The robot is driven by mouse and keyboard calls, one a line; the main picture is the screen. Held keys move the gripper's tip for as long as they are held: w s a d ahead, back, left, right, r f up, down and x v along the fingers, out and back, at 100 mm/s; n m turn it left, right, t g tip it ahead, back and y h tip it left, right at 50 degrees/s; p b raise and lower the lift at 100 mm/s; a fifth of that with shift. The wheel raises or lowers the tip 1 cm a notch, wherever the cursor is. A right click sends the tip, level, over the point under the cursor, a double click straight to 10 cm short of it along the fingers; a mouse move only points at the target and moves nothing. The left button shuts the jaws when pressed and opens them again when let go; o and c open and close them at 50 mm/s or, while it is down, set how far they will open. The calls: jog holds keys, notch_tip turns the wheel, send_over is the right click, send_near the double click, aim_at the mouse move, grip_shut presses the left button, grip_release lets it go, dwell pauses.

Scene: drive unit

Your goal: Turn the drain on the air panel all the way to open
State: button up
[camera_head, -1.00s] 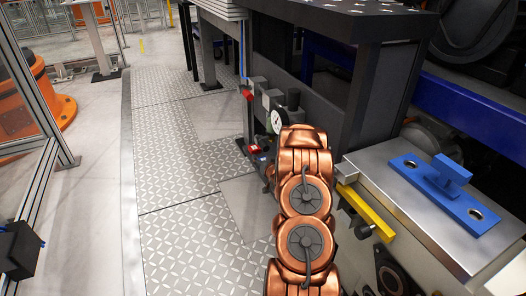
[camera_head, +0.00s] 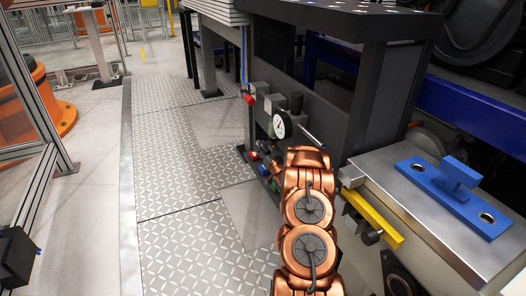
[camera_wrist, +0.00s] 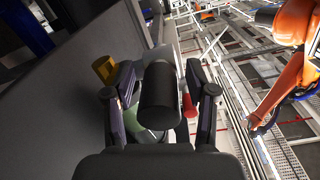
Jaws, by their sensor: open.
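The air panel stands beside the dark machine frame in the head view, with a round white gauge (camera_head: 282,124), a red part (camera_head: 249,98) on the left and small red, blue and green parts low down. I cannot tell which part is the drain. My gripper (camera_wrist: 160,92) is open in the wrist view, with one dark finger on each side of a black cylinder (camera_wrist: 158,88). I cannot tell whether the fingers touch it. A red part (camera_wrist: 188,106) shows beside the right finger and a brass cylinder (camera_wrist: 105,68) beyond the left finger. In the head view my arm hides the gripper.
A metal block with a blue bracket (camera_head: 455,190) and a yellow bar (camera_head: 372,218) stand right of my arm. The dark machine frame (camera_head: 345,105) rises behind the panel. The tread-plate floor (camera_head: 180,165) on the left is clear.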

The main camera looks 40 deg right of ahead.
jog(key=shift+x, duration=0.9)
grip_shut()
